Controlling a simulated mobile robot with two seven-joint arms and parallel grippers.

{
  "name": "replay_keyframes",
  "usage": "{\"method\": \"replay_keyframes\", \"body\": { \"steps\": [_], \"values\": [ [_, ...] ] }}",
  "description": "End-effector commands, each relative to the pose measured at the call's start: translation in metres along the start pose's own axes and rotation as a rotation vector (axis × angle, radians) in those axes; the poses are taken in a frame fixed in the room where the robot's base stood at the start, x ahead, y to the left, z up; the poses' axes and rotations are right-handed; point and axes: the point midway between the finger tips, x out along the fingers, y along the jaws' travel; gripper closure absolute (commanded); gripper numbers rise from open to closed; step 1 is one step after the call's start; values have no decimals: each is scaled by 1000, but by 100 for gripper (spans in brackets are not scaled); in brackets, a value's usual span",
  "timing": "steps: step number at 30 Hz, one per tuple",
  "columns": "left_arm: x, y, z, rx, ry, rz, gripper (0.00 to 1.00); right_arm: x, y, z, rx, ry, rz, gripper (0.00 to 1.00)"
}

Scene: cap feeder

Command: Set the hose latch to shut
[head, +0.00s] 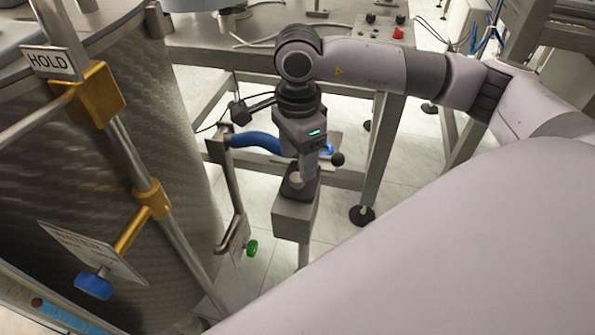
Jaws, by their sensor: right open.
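A blue hose (257,141) runs from a metal bracket at the left to behind my right gripper. A black ball knob (337,159) shows just right of the gripper; it may be the end of the hose latch's handle, but the rest of it is hidden. My right gripper (298,190) points down over the top of a grey metal post (293,222). It is open, though its fingers are mostly hidden. I cannot tell whether it touches the post or the latch, nor how the latch is set. My left gripper is not in view.
A large metal tank (110,190) with a HOLD sign (50,61) and a rail fills the left. A green knob (252,248) hangs near the bracket. A steel table (235,55) stands behind, with a red button (398,33). My own arm covers the lower right.

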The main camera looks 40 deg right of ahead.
Motion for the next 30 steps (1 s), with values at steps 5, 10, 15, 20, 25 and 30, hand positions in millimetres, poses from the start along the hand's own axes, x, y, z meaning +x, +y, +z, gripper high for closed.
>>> {"method": "replay_keyframes", "body": {
  "steps": [5, 10, 15, 20, 25, 30],
  "values": [
    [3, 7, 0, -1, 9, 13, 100, 29, 0, 0, 0, -1, 3, 42],
    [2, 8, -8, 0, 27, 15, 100, 41, 0, 0, -2, -2, 3, 42],
    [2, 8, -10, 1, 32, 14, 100, 43, 0, 1, -2, -3, 2, 42],
    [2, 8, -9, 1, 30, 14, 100, 43, 0, 1, -2, -3, 2, 58],
    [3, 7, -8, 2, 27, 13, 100, 42, 0, 1, -2, -4, 2, 100],
    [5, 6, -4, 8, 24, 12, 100, 44, -6, -5, 2, -3, 1, 100]
  ]
}}
